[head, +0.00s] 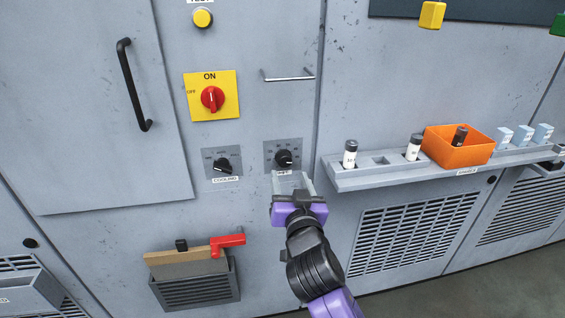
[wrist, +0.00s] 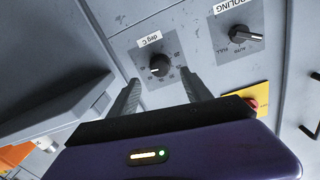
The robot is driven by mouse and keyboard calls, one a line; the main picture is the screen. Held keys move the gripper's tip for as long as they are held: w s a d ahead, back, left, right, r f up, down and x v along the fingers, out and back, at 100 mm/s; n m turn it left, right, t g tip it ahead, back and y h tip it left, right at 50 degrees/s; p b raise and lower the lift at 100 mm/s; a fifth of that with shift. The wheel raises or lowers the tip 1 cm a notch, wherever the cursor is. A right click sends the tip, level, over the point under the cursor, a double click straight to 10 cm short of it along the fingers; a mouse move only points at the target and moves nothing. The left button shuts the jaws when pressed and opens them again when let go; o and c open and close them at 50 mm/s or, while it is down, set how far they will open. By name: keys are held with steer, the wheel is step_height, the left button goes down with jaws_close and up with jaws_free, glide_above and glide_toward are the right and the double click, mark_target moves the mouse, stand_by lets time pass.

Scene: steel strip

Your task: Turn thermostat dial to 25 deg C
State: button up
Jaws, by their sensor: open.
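The thermostat dial (head: 284,157) is a black knob on a grey square plate on the cabinet front, right of the COOLING knob. In the wrist view the dial (wrist: 159,66) sits on its plate beside a label reading deg C, with small scale marks around it. Its pointer setting is too small to read surely. My gripper (head: 292,180) is just below the dial in the head view. In the wrist view my gripper (wrist: 164,92) is open, its two fingers on either side of the dial's line, with nothing between the tips. The fingers appear short of the knob.
The COOLING knob (head: 222,165) is close to the left, with a red switch (head: 212,98) on a yellow plate above. A handle bar (head: 288,78) is above the dial. A ledge (head: 380,177) with an orange bin (head: 444,151) juts out at right.

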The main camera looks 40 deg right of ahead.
mark_target(285, 162)
steer(key=p+x, duration=0.1)
steer(key=x, duration=0.6)
jaws_close()
